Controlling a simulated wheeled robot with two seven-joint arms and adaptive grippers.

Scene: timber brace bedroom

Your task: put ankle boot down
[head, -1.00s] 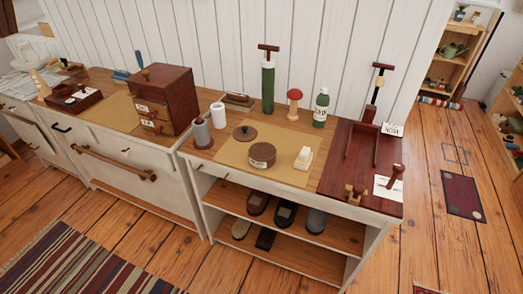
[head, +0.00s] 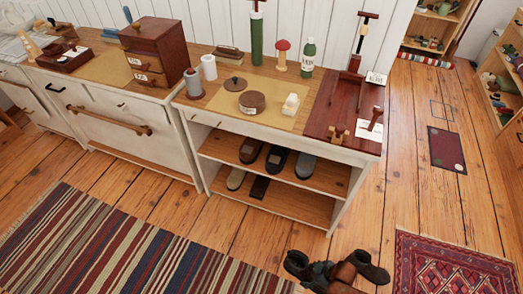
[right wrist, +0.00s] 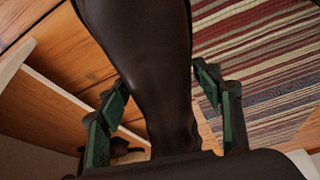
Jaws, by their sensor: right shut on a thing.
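In the right wrist view, a smooth dark brown ankle boot (right wrist: 145,60) fills the middle, from the top edge down between my fingers. My right gripper (right wrist: 163,88) has its green-padded fingers on either side of the boot and is shut on it. The boot's lower part runs out of sight, so its sole and full shape are hidden. I cannot tell there which one is in my gripper. My left gripper is not in view.
An open shelf unit (head: 325,212) holds several shoes on its upper shelf (head: 322,175). A striped rug (head: 120,250) lies in front and a red patterned rug (head: 450,268) at the right. Tools and jars stand on the unit's top.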

